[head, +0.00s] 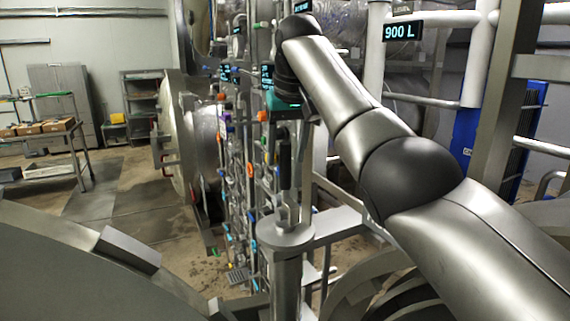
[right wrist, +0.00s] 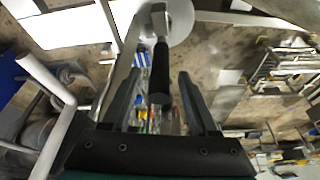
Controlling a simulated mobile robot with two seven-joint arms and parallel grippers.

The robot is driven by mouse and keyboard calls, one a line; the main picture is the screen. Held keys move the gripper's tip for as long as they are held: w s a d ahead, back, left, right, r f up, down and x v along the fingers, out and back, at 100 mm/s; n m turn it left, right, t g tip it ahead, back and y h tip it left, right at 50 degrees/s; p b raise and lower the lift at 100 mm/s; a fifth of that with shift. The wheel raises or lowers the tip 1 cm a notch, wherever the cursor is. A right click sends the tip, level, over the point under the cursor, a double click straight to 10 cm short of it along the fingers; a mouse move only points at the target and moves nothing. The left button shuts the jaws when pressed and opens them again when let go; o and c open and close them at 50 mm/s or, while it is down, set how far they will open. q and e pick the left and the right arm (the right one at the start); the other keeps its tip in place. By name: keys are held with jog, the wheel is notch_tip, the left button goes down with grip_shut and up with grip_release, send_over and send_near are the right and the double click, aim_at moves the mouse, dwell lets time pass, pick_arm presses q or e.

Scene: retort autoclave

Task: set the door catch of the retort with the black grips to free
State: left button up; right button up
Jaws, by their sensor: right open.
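A door catch lever with a black grip (head: 285,163) stands upright on a round metal post top (head: 286,232) in the middle of the head view. My right gripper (head: 290,122) comes down from above, close over the top of the grip; its fingers are hard to make out there. In the right wrist view my right gripper (right wrist: 158,76) is open, one dark finger on each side. The black grip (right wrist: 160,75) shows in the gap between them, with the round metal plate (right wrist: 180,22) beyond. I cannot tell whether either finger touches it. My left gripper is not in view.
A large curved grey metal body (head: 50,270) fills the lower left. Behind the lever is a dense rack of pipes and coloured valves (head: 240,170). A round retort door (head: 178,140) stands left of it. A trolley with boxes (head: 45,128) is far left; open floor (head: 115,195) lies between.

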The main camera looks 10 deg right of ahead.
jog(key=p+v, duration=0.1)
jog(key=v, duration=1.1)
